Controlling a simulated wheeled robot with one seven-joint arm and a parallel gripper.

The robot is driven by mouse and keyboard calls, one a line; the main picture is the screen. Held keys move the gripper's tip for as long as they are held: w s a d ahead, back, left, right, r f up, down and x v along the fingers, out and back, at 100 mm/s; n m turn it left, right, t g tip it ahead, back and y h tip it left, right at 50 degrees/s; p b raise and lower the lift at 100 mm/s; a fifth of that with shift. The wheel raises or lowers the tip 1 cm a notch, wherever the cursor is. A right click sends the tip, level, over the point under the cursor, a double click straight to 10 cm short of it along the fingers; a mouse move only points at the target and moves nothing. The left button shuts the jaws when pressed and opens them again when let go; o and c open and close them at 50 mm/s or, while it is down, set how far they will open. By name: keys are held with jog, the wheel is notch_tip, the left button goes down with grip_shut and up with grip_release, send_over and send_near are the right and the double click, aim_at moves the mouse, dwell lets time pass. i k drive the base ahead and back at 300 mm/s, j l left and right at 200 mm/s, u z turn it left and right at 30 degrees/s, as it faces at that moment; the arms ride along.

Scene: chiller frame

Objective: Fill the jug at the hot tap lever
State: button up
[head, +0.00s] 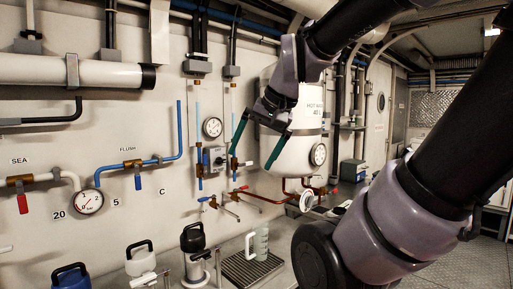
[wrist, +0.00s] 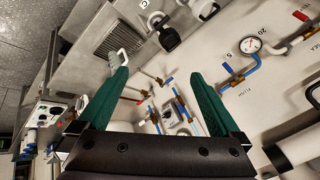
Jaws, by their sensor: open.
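A translucent grey-green jug (head: 261,243) with a white handle stands upright on the slotted drip tray (head: 236,277) at the lower middle of the head view. Two small taps stick out from the wall above and left of it. One has a blue lever (head: 213,203); the other, with a red lever (head: 243,188), joins the copper pipe from the white hot water tank (head: 292,150). My gripper (head: 251,163) has green fingers, spread and empty, in front of the tank and above the taps. In the wrist view my gripper (wrist: 158,73) also shows a wide, empty gap. The jug's inside is not clear.
A black-topped flask (head: 193,240), a white container (head: 140,258) and a blue container (head: 71,276) stand left of the tray. Pipes, gauges and valves cover the wall. My own arm hides the right part of the counter.

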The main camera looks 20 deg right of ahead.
aim_at(245, 187)
jog(key=i+l+u, duration=0.15)
jog(key=l, duration=0.45)
jog(key=i+l+u, duration=0.2)
jog(key=l, duration=0.45)
jog(key=i+l+u, duration=0.15)
jog(key=l, duration=0.5)
jog(key=l+u, duration=0.15)
jog(key=l, duration=0.5)
jog(key=k, duration=0.15)
